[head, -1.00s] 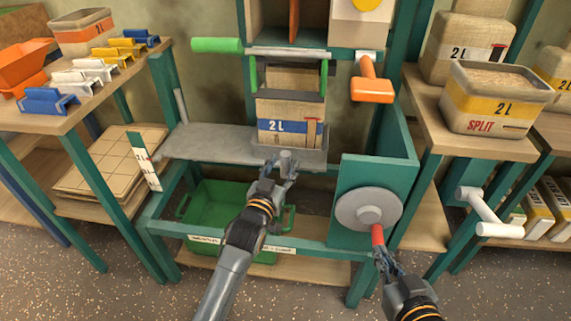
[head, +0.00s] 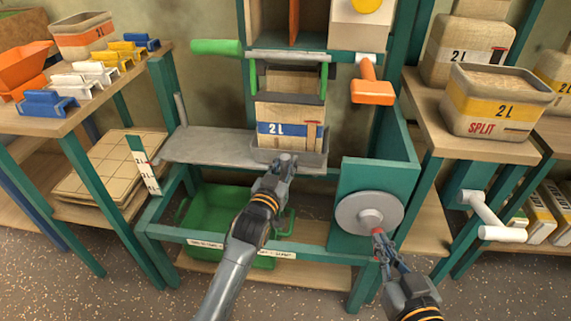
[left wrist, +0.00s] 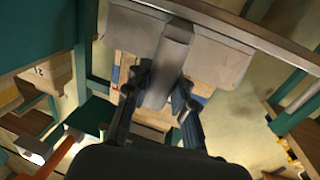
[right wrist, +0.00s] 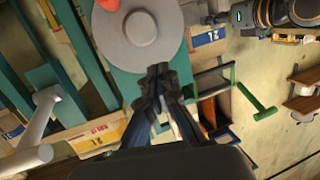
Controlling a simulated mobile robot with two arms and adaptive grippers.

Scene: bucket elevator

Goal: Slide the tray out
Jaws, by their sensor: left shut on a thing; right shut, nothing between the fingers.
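The grey tray (head: 316,158) stands at the right end of the grey shelf in the head view, with a tan bucket marked 2L (head: 275,112) in it. My left gripper (head: 286,160) is shut on the tray's grey front handle, which shows between its fingers in the left wrist view (left wrist: 168,68).
The grey shelf (head: 205,147) is bare left of the tray. A green bin (head: 215,212) sits below, behind the frame's front rail (head: 225,243). An orange-handled lever (head: 371,90) and green handle (head: 216,46) stick out above. A teal panel (head: 350,175) stands to the right.

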